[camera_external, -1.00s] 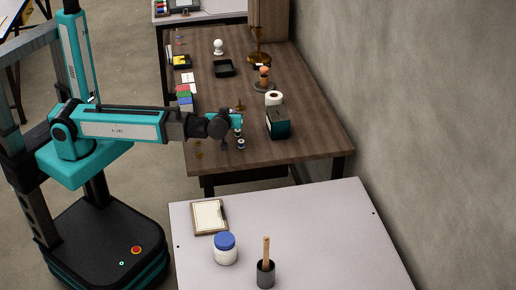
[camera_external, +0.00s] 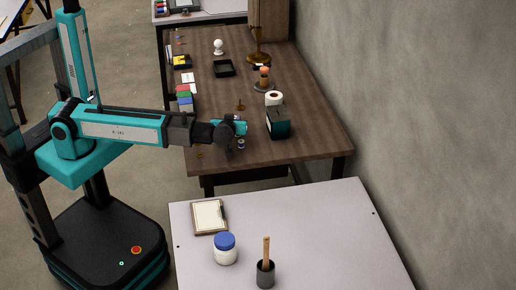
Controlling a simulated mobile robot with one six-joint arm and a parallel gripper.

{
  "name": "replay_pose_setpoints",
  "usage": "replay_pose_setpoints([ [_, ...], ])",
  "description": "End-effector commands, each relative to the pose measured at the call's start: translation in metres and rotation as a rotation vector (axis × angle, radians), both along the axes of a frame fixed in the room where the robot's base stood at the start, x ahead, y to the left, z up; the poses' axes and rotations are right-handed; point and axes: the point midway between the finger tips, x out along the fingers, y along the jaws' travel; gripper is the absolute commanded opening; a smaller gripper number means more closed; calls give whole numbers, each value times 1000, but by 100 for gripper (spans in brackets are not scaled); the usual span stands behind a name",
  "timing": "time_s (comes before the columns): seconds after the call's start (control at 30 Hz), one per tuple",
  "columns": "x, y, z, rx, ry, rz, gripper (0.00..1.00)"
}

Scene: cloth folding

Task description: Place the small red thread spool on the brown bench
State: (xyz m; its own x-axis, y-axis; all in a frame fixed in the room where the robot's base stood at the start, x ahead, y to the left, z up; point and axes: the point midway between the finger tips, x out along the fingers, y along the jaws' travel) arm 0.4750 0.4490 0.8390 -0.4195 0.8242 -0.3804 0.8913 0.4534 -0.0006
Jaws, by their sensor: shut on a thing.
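The brown bench (camera_external: 310,135) runs away from me along the wall, with a dark wood top. My gripper (camera_external: 240,128) is over the near left part of the bench, low above its top. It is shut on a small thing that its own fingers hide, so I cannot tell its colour. A small spool with a blue and white look (camera_external: 241,144) stands on the bench just below and beside my gripper. I cannot make out a red spool anywhere in this view.
The bench's near right corner is clear.

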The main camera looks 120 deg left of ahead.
Motion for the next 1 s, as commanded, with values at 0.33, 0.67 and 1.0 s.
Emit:
replay_pose_setpoints([
  [0.33, 0, 0, -7, 0, -1, 0, 0],
  [0.67, 0, 0, -9, 0, -1, 0, 27],
  [1.0, 0, 0, -9, 0, -1, 0, 36],
])
